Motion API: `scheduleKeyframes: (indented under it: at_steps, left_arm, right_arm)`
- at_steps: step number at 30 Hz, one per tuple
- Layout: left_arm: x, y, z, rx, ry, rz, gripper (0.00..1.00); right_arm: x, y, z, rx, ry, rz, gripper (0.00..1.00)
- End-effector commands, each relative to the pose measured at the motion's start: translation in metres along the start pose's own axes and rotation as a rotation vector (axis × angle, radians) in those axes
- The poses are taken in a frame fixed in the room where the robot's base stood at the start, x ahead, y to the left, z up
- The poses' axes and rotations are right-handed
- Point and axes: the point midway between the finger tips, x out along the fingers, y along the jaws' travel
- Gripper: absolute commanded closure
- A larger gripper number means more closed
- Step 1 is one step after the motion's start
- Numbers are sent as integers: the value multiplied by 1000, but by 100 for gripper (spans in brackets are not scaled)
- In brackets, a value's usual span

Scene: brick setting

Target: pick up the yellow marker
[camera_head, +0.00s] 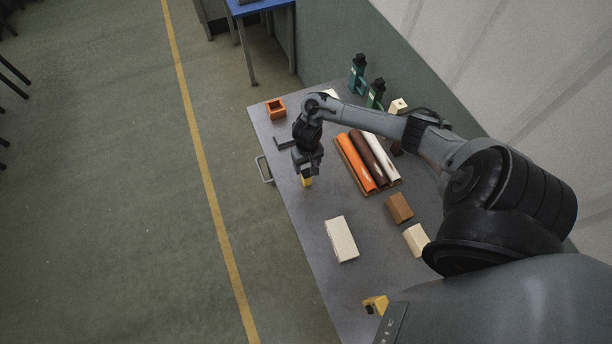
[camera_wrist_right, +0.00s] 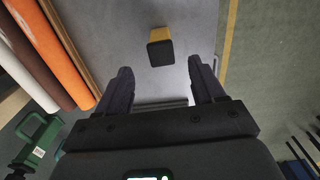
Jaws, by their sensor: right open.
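The yellow marker (camera_head: 307,182) is on the grey table, mostly hidden behind my right gripper in the head view. In the right wrist view the marker (camera_wrist_right: 160,46) is a short yellow block with a dark end facing the camera. My right gripper (camera_head: 308,172) comes in from the right and points down, close above the marker. In the wrist view the right gripper (camera_wrist_right: 160,72) is open and empty, and the marker shows just beyond the gap between its fingertips. My left gripper is not in view.
A rack of orange, brown and white tubes (camera_head: 362,164) lies right of the gripper. A pale brick (camera_head: 341,239), a brown block (camera_head: 399,208), a cream block (camera_head: 416,240) and another yellow piece (camera_head: 376,304) are nearer. An orange hollow brick (camera_head: 276,108) and green tools (camera_head: 357,74) stand farther back.

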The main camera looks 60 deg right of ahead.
Motion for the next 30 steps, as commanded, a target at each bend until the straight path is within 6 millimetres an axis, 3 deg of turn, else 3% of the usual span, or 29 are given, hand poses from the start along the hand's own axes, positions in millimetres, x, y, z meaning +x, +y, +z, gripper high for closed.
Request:
scheduleKeyframes:
  at_steps: [10,21,30]
  left_arm:
    - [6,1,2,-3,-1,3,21]
    - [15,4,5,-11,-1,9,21]
    - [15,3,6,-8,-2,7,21]
  right_arm:
    - [25,0,0,1,0,0,32]
    - [67,-2,0,1,1,0,32]
    - [70,-2,0,0,2,0,32]
